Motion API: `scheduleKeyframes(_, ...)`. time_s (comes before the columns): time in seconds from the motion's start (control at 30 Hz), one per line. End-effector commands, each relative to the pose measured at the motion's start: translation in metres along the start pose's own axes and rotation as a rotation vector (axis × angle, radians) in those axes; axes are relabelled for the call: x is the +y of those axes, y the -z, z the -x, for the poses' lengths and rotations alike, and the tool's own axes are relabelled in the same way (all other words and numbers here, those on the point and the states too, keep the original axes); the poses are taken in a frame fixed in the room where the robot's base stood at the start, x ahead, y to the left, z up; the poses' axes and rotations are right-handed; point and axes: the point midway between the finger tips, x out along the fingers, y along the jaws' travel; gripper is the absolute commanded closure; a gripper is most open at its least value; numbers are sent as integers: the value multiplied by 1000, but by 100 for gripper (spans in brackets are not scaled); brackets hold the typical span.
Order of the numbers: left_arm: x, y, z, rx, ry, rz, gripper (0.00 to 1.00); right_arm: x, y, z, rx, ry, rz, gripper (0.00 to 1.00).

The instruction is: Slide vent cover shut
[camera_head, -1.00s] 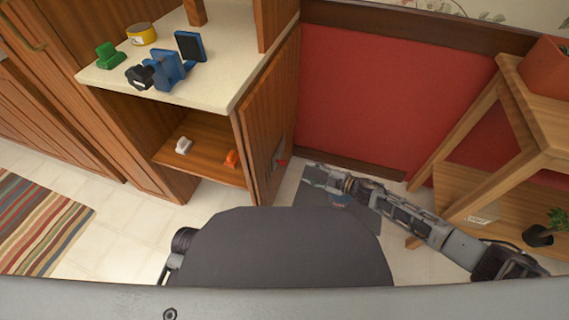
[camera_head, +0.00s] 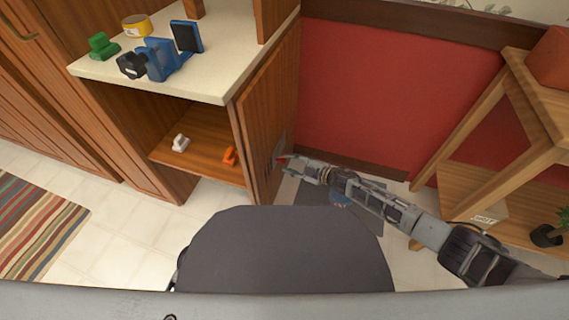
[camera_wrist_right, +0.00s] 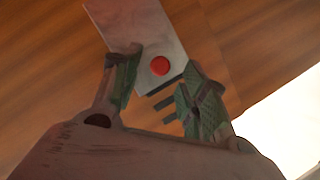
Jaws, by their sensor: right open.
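The vent cover (camera_wrist_right: 130,22) is a pale grey plate with a round red knob (camera_wrist_right: 160,66) near its lower end. It lies on the wooden cabinet side, and dark vent slots (camera_wrist_right: 168,103) show just beyond that end. In the head view the vent area (camera_head: 280,146) is small and seen at a steep angle. My right gripper (camera_head: 290,166) is open in front of it. In the right wrist view its green-padded fingers (camera_wrist_right: 160,74) stand on either side of the knob; contact cannot be told. My left gripper is not in view.
The cabinet's counter (camera_head: 215,85) holds a green item, a yellow tin and blue objects. Its open shelf (camera_head: 200,150) holds a white and an orange item. A wooden shelf unit (camera_head: 470,125) stands at the right. A dark mat (camera_head: 315,200) lies under my right arm.

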Motion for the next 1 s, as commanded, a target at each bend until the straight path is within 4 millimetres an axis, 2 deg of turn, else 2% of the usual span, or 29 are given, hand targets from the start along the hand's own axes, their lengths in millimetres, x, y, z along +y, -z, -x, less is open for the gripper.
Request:
scheduleKeyframes(0.2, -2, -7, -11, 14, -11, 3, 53, -2, 0, -24, 1, 0, 1, 56)
scheduleKeyframes(0.4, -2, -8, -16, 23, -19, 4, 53, -1, 0, -37, 0, 0, 0, 56)
scheduleKeyframes(0.87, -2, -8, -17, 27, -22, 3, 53, 0, 0, -42, 0, 1, 0, 56)
scheduleKeyframes(1.0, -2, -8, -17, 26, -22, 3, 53, 0, 0, -42, 0, 1, 0, 73)
